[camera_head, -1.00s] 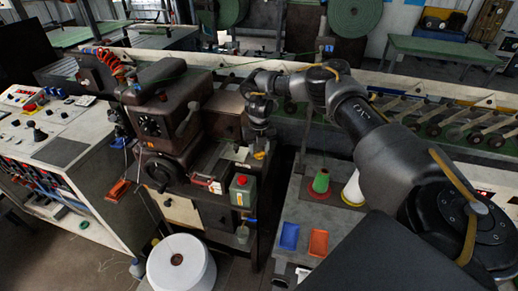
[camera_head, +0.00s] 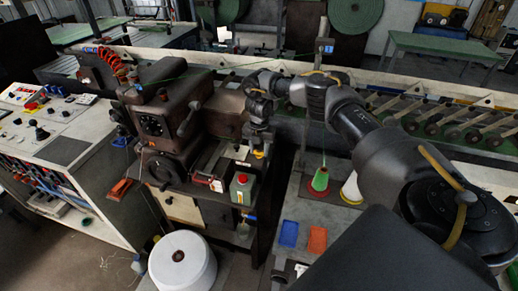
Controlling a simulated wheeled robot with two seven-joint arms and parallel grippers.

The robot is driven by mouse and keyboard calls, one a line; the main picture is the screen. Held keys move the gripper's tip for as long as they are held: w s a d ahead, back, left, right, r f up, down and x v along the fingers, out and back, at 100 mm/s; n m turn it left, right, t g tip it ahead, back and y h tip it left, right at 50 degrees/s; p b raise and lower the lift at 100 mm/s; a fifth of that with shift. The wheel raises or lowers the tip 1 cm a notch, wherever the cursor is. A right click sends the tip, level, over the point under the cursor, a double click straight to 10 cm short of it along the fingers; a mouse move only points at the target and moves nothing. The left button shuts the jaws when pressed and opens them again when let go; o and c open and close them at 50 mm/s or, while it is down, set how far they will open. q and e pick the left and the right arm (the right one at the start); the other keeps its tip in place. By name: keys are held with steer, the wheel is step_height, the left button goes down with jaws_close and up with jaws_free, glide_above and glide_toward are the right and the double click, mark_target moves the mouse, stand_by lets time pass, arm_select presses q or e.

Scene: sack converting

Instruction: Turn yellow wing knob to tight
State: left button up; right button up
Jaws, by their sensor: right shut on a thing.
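The yellow wing knob (camera_head: 259,154) shows as a small yellow patch at the right end of the dark brown machine (camera_head: 165,110). My right gripper (camera_head: 259,146) points down at it from above, at the end of my right arm that comes in from the right. The gripper is shut on the knob; its fingers are small and dark here, and they hide part of the knob. The knob's exact angle is too small to tell. My left gripper is not in view.
A green can with a red cap (camera_head: 242,188) stands just below the knob. A white roll (camera_head: 181,264) stands in front.

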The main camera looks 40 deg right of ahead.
mark_target(259, 151)
stand_by(0.3)
steer(key=o, duration=1)
steer(key=shift+w+r, duration=0.1)
steer(key=shift+r, duration=0.2)
step_height(259, 151, up, 10)
steer(key=shift+r+b, duration=0.1)
steer(key=shift+b, duration=0.4)
